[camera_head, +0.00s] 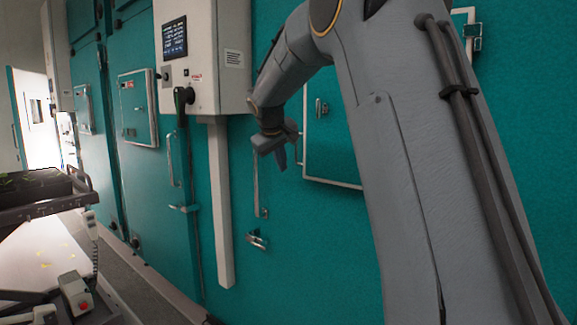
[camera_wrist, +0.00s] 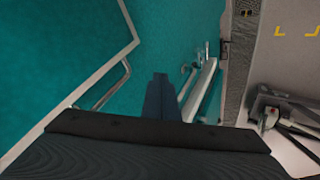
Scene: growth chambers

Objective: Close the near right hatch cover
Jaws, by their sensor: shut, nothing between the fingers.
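The near right hatch cover (camera_head: 335,145) is a teal panel with a pale rim and a small latch (camera_head: 321,106), set in the teal chamber wall. My arm hides its right part, and I cannot tell whether it stands slightly ajar. In the wrist view a teal panel with a pale edge (camera_wrist: 128,20) fills the upper left. My gripper (camera_head: 283,166) is shut and empty, just left of the cover's left edge, in front of the wall. Its fingers point downward, and they also show in the wrist view (camera_wrist: 160,80).
A white control box (camera_head: 205,60) juts from the wall on the left. A cart shelf with a plant tray (camera_head: 40,188) stands at far left. Another hatch (camera_head: 138,108) is farther along.

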